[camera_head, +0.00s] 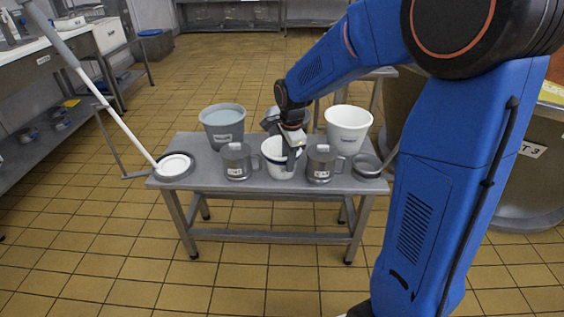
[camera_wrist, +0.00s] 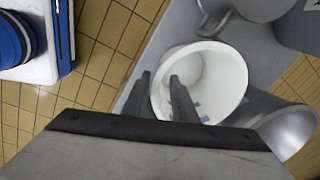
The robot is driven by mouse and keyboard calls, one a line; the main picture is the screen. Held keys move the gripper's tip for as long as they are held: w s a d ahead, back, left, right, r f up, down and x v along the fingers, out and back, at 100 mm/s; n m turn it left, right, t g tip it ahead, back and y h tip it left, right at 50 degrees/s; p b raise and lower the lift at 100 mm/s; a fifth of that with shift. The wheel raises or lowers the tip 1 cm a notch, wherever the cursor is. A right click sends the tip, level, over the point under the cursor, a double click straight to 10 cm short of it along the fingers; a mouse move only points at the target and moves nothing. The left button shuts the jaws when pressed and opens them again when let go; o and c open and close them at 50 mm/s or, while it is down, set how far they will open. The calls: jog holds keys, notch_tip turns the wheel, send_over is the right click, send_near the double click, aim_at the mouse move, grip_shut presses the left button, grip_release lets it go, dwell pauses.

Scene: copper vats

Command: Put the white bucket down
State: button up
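A small white bucket (camera_head: 276,169) with a dark blue band stands upright at the middle of the grey metal bench, apparently resting on it. My gripper (camera_head: 291,147) is over its rim. In the wrist view, my gripper's two fingers (camera_wrist: 160,77) are apart and straddle the rim of the white bucket (camera_wrist: 213,72), one outside the wall and one inside, with a gap between them wider than the wall. The bucket's inside looks empty apart from small blue marks. A larger white bucket (camera_head: 348,124) stands behind to the right.
On the bench (camera_head: 270,184), a metal mug with a label (camera_head: 237,162) is left of the small bucket and another (camera_head: 320,164) is right. A grey bucket (camera_head: 223,122) stands behind left. A long-handled round tool (camera_head: 174,167) lies at the left end, a dark round dish (camera_head: 366,166) at the right.

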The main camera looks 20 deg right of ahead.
jog(key=shift+w+f, duration=0.1)
jog(key=shift+f, duration=1.4)
grip_shut()
jog(key=shift+r, duration=0.1)
